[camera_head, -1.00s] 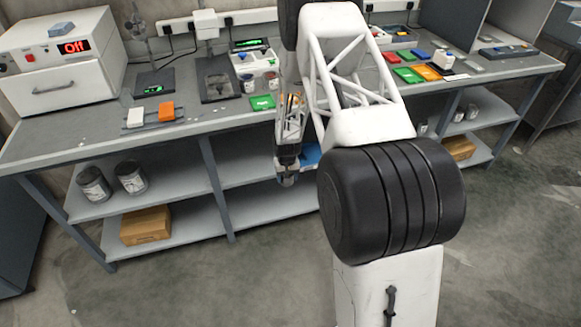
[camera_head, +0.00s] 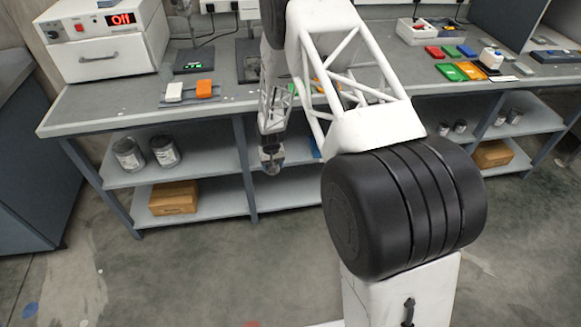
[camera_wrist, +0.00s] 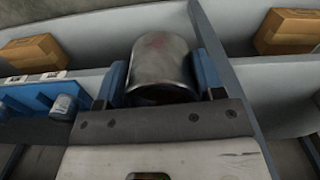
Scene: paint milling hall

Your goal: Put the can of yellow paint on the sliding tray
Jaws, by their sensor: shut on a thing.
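My gripper (camera_wrist: 163,72) has blue fingers shut around a bare metal can (camera_wrist: 160,62) in the wrist view. The can has a faint reddish mark on its side; I see no yellow on it and cannot tell its paint colour. In the head view my gripper (camera_head: 270,157) hangs in front of the bench, near the lower shelves, with the can hard to make out. I cannot pick out the sliding tray with certainty.
The bench (camera_head: 130,105) carries a white drawer unit (camera_head: 105,60) with a red "Off" display. Dark cans (camera_head: 128,153) and a cardboard box (camera_head: 173,197) stand on shelves below. A blue holder (camera_wrist: 45,100) lies left of the can in the wrist view. The floor in front is clear.

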